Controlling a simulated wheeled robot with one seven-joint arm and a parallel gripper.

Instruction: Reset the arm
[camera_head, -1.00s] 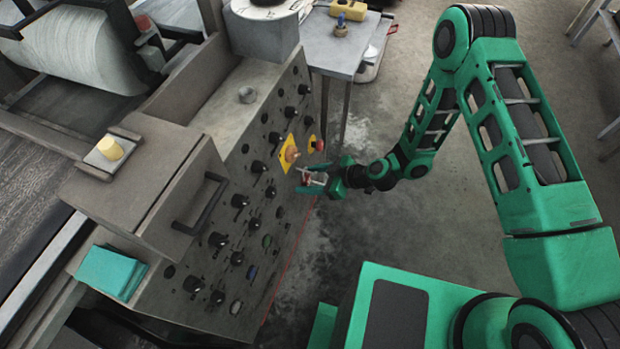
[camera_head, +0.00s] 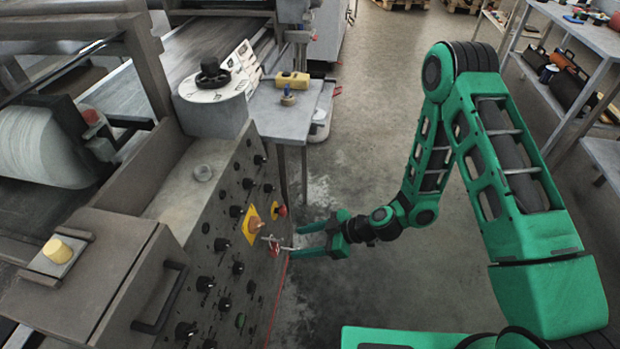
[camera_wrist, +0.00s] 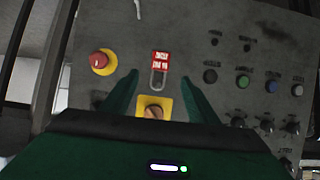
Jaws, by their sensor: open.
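My gripper (camera_head: 297,242) is open beside the grey control panel (camera_wrist: 219,76), its fingers pointing at it. Nothing shows gripped between the fingers. A red tag or padlock with white lettering (camera_head: 273,247) is at the panel, just beyond the fingertips. In the wrist view the red lettered piece (camera_wrist: 161,62) has a metal loop below it and lies between the fingers in the picture. The orange rotary switch on a yellow plate (camera_head: 254,225) is close by; my gripper partly covers it in the wrist view (camera_wrist: 154,108).
A red emergency button (camera_head: 281,210) sits on the panel, among several black knobs. A grey side table (camera_head: 285,118) with a yellow block (camera_head: 292,79) stands behind. A shelf unit (camera_head: 581,40) is at the far right. The floor right of the panel is clear.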

